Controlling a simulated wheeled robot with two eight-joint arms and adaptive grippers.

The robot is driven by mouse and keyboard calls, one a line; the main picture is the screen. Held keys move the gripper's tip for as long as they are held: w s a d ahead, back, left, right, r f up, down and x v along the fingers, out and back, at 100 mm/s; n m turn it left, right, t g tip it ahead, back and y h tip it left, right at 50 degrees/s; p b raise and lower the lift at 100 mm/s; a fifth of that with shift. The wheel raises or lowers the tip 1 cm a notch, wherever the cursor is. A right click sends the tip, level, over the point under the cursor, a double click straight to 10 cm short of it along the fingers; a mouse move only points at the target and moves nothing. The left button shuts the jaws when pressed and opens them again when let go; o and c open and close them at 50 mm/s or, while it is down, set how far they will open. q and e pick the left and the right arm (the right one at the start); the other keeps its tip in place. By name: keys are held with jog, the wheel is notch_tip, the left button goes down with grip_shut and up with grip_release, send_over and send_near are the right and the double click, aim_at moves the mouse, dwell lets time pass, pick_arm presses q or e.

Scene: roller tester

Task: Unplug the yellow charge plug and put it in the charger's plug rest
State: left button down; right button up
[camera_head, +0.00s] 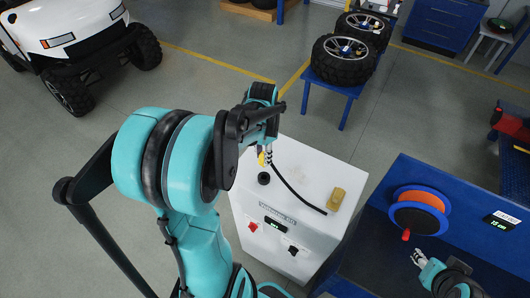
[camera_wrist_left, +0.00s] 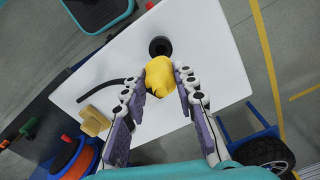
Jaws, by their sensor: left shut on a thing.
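My left gripper (camera_head: 265,152) is shut on the yellow charge plug (camera_head: 262,159), above the white charger's top (camera_head: 300,172). The left wrist view shows the plug (camera_wrist_left: 160,77) between both fingertips (camera_wrist_left: 158,84). A black cable (camera_head: 296,188) runs from near the plug across the charger top. A black round cup (camera_head: 264,179), which looks like the plug rest, is on the charger just below the plug in the head view. It also shows in the left wrist view (camera_wrist_left: 160,46), apart from the fingers. My right gripper (camera_head: 418,258) is at lower right; its opening is unclear.
A yellow block (camera_head: 337,199) sits on the charger's right side. A blue bench (camera_head: 385,252) with an orange reel (camera_head: 418,204) stands to the right. A blue stand with tyres (camera_head: 343,62) is behind. A white vehicle (camera_head: 70,30) is at upper left. Floor between them is clear.

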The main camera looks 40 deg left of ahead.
pick_arm(q)
jog(key=shift+w+f, duration=0.1)
jog(key=shift+f+n+b, duration=0.3)
jog(key=shift+f+b, duration=0.45)
jog(key=shift+b, duration=0.1)
notch_tip(320, 180, down, 3)
jog(key=shift+r+b, duration=0.15)
jog(key=shift+b, duration=0.95)
jog(key=shift+f+b, duration=0.65)
jog(key=shift+f, duration=0.1)
jog(key=shift+f, duration=0.1)
jog(key=shift+f+b, duration=1.5)
jog(key=shift+b, duration=0.05)
jog(key=c, duration=1.1)
grip_release()
jog(key=shift+r, duration=0.1)
